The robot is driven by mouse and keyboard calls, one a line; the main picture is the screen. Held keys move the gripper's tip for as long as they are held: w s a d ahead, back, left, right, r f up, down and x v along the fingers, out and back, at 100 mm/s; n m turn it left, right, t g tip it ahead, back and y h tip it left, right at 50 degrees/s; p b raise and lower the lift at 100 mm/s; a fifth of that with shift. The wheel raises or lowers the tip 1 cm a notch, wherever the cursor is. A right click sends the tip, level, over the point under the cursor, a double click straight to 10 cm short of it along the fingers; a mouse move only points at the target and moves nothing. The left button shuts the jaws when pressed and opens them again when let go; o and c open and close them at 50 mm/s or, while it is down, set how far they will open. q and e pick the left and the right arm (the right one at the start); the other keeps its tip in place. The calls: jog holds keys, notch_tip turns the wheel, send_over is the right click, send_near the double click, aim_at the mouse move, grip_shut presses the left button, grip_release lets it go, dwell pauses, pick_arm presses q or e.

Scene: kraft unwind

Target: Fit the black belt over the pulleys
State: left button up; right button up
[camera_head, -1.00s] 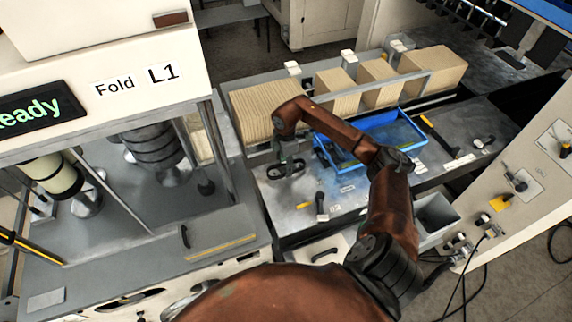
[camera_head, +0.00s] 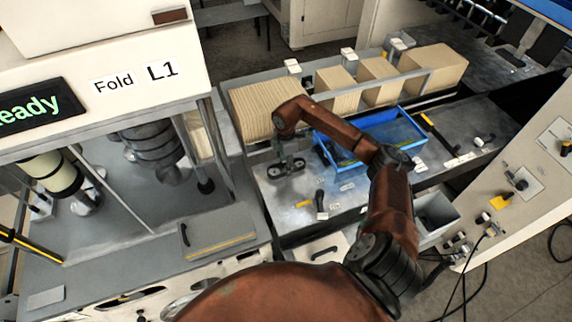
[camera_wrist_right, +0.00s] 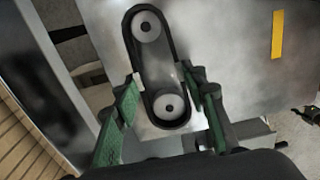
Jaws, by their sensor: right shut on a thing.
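The black belt (camera_wrist_right: 187,72) is an elongated loop whose outline encloses both round grey pulleys in the right wrist view, the far pulley (camera_wrist_right: 147,26) and the near pulley (camera_wrist_right: 168,105). I cannot tell how deep it sits on them. The belt also shows in the head view (camera_head: 285,168) on the left part of the grey bench. My right gripper (camera_wrist_right: 168,100) has its green-sided fingers on either side of the loop's near end, shut on the belt. In the head view the right gripper (camera_head: 287,158) points down over the pulleys. My left gripper is out of view.
A blue tray (camera_head: 345,158) lies on the bench right of the pulleys, beside my forearm. Cardboard stacks (camera_head: 268,110) stand behind. A yellow-and-black tool (camera_head: 320,200) and small labels lie in front. A grey bin (camera_head: 438,215) is at the right front.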

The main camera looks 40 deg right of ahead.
jog(key=shift+f, duration=0.2)
dwell(0.3)
jog(key=o, duration=1.3)
jog(key=shift+r, duration=0.1)
notch_tip(320, 180, up, 12)
jog(key=shift+f, duration=0.1)
jog(key=shift+d, duration=0.1)
